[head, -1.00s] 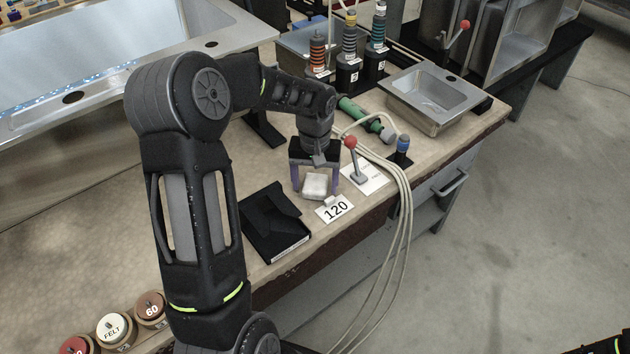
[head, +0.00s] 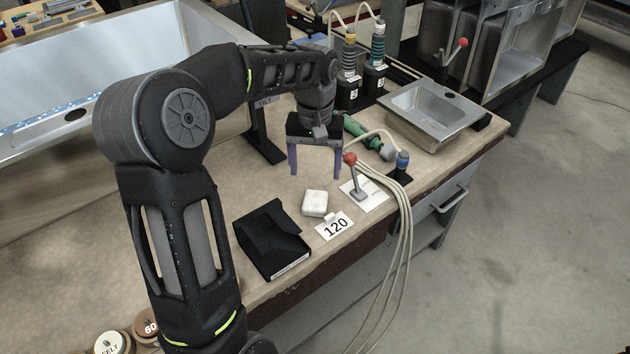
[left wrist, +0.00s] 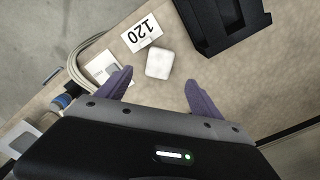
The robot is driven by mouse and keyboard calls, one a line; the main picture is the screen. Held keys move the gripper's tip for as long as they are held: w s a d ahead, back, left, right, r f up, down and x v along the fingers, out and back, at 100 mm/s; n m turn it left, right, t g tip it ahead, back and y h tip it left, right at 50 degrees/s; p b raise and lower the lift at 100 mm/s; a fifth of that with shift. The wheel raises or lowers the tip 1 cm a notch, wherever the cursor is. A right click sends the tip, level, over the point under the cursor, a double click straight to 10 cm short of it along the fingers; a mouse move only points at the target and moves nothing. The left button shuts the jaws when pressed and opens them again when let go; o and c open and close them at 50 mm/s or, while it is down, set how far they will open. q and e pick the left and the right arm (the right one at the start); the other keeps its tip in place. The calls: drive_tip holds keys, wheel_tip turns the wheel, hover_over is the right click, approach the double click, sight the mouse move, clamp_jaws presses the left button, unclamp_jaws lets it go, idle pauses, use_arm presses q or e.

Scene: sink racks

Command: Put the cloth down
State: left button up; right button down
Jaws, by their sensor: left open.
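The cloth is a small white folded block (head: 315,203) lying on the bench top, just behind the "120" label card (head: 335,226). It also shows in the left wrist view (left wrist: 159,64), beyond the fingertips and apart from them. My left gripper (head: 315,174) is open and empty, above the bench and a little behind the cloth. Its two purple fingers are spread wide in the left wrist view (left wrist: 158,82). My right gripper is not in view.
A black open holder (head: 271,240) stands left of the cloth. A red-knobbed lever (head: 353,175) is close on the right. A green tool (head: 362,138), a blue-capped fitting (head: 402,165), hoses and a small steel sink (head: 434,105) lie further right. Bare bench lies left of the gripper.

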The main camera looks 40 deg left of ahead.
use_arm(q)
drive_tip(key=shift+r, duration=0.6)
idle(0.5)
